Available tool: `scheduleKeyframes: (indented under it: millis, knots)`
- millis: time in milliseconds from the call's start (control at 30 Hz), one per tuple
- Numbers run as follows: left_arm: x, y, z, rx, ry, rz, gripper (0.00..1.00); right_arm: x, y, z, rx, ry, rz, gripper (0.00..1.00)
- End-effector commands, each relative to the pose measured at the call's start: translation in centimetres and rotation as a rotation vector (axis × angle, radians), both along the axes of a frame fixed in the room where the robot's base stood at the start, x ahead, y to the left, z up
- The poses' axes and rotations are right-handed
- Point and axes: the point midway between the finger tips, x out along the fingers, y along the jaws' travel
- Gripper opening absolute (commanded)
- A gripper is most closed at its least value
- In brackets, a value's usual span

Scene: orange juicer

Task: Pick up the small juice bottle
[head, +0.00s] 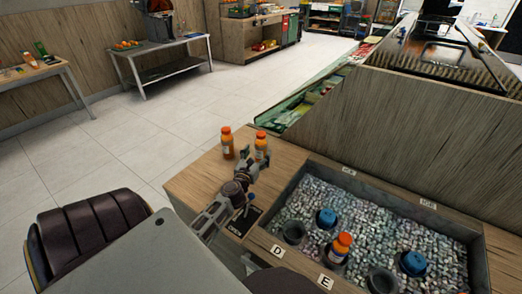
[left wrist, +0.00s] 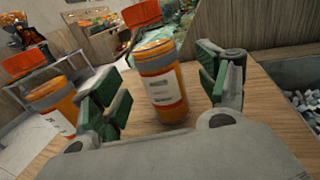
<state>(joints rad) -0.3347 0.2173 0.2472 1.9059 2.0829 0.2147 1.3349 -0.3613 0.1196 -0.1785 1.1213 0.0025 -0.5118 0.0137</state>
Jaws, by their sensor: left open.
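Two orange juice bottles with orange caps and white labels stand upright on the wooden counter. The right one (head: 261,144) is just beyond my left gripper (head: 255,161). In the left wrist view this bottle (left wrist: 163,88) stands between the open green-padded fingers, with gaps on both sides. The left bottle (head: 228,143) stands outside the fingers; it also shows at the left of the left wrist view (left wrist: 50,103). A third orange-capped bottle (head: 340,248) stands in the ice bin. My right gripper is not in view.
The ice bin (head: 478,245) is sunk into the counter at the right and holds blue-topped items and dark cups. A wooden panel (head: 420,135) rises behind it. The counter's left edge is close to the bottles, with open floor beyond.

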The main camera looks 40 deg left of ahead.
Motion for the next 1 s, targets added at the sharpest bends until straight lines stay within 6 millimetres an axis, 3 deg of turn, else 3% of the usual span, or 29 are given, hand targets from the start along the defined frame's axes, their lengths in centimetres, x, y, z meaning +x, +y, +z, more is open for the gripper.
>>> scheduleKeyframes:
  millis: [267,600,1000]
  knots:
    - [1.6,0.7,-0.2,0.001,-0.001,-0.001,0.74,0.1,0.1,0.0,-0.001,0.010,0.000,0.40]
    - [4.2,1.8,-0.4,0.002,0.001,0.000,0.74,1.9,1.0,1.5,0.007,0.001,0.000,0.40]
    - [4.7,2.0,-0.4,0.000,0.001,0.000,0.74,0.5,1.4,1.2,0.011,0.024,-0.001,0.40]
